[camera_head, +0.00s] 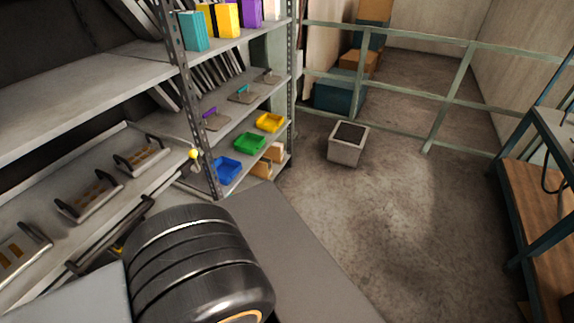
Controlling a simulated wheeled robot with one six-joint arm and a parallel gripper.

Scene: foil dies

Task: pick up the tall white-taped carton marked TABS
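I cannot make out a tall white-taped carton marked TABS; no such lettering is readable in the head view. Small tan boxes (262,168) sit at the right end of the low shelf, partly hidden by trays. Upright teal (193,31), yellow (225,20) and purple (250,13) boxes stand on the upper shelf, their tops cut off or small. Brown cartons (358,60) and teal boxes (335,95) are stacked behind the green railing. My gripper is not in view; a dark ribbed part of my arm fills the lower front.
Metal shelving (200,130) runs along the left, with blue (229,170), green (250,142) and yellow (270,122) trays. A grey square bin (347,150) stands on the floor before the railing (440,100). A wooden-topped bench (540,205) is at right. The middle floor is clear.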

